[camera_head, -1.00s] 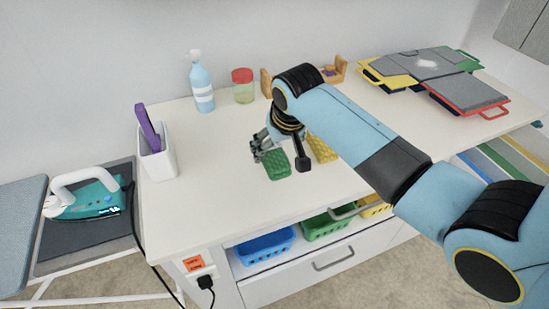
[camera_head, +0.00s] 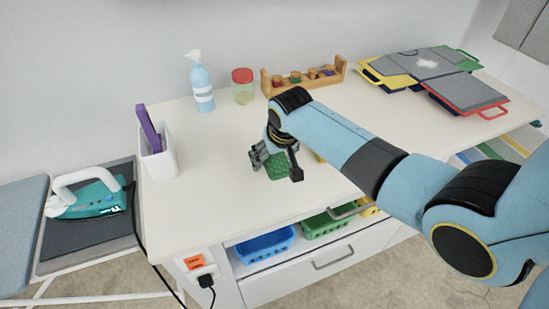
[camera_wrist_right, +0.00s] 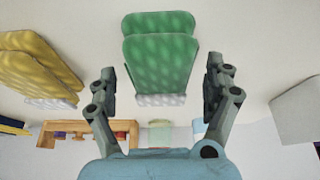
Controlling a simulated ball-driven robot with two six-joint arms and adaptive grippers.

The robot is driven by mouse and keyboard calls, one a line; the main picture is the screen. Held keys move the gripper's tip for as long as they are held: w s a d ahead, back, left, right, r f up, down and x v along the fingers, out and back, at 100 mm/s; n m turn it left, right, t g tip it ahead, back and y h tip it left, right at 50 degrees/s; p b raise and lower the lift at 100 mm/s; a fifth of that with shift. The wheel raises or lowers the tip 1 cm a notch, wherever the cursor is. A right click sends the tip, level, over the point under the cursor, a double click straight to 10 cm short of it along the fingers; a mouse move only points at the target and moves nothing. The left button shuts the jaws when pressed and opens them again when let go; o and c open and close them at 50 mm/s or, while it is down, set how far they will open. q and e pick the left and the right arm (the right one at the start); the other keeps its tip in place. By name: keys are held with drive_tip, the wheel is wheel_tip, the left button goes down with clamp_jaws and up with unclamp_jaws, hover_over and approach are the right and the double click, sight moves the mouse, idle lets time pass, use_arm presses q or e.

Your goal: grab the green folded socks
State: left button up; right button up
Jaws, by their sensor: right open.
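The green folded socks (camera_head: 277,167) lie on the white tabletop, partly hidden by my right gripper in the head view. In the right wrist view the green folded socks (camera_wrist_right: 161,58) sit centred ahead of my right gripper (camera_wrist_right: 167,85), between the lines of its two fingers. The right gripper (camera_head: 260,156) is open, with a finger on each side of the near end of the socks in the wrist view. I cannot tell whether either finger touches them. My left gripper is not in view.
Yellow folded socks (camera_wrist_right: 38,66) lie beside the green ones. A white holder (camera_head: 158,161), a blue bottle (camera_head: 201,84), a red-lidded jar (camera_head: 243,88) and a wooden rack (camera_head: 304,80) stand on the table (camera_head: 215,212). An iron (camera_head: 88,193) stands at left.

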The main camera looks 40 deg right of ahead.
drive_tip(key=shift+f, duration=0.15)
drive_tip(key=c, duration=1.2)
drive_tip(key=shift+c, duration=0.2)
